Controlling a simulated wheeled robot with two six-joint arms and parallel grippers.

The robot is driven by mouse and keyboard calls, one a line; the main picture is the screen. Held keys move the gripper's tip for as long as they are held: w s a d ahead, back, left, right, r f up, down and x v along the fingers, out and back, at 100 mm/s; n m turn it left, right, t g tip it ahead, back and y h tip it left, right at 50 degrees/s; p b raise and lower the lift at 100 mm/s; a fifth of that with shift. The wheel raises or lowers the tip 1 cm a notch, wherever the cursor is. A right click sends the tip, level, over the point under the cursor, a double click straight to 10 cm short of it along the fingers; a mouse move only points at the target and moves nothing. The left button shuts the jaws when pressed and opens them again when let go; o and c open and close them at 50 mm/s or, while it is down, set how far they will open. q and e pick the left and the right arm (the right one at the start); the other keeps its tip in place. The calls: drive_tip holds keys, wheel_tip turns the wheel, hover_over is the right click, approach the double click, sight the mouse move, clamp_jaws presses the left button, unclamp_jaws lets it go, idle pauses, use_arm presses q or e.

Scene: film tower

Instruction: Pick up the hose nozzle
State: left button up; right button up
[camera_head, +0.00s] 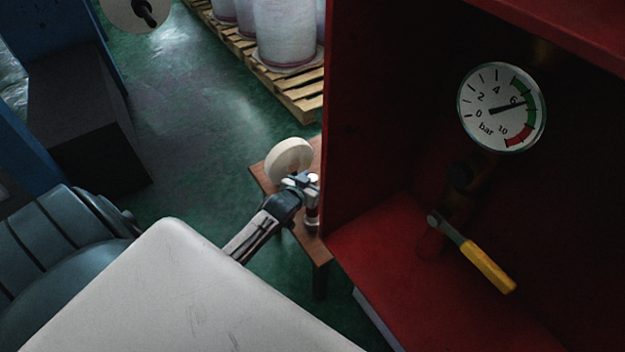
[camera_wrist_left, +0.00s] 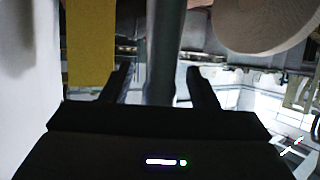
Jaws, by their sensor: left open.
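The hose nozzle (camera_head: 312,215) stands upright on a small wooden table (camera_head: 256,172), beside a pale rolled hose (camera_head: 287,160). My left gripper (camera_head: 303,186) is at the nozzle's upper part and partly hides it. In the left wrist view the two dark fingers of my left gripper (camera_wrist_left: 160,88) are apart, and a grey cylinder, apparently the nozzle (camera_wrist_left: 163,45), stands between them. I cannot tell whether either finger touches it. The round edge of the rolled hose (camera_wrist_left: 262,25) shows at the upper right there. My right gripper is not in view.
A red cabinet (camera_head: 375,230) stands close to the right of the table. It holds a pressure gauge (camera_head: 500,107) and a yellow-handled valve lever (camera_head: 485,265). A pallet (camera_head: 297,100) with pale drums stands behind. Green floor (camera_head: 190,130) is clear left of the table.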

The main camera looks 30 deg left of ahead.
use_arm(q)
drive_tip(key=shift+w+f, duration=0.3)
drive_tip(key=shift+w, duration=0.3)
clamp_jaws()
drive_tip(key=shift+r, duration=0.1)
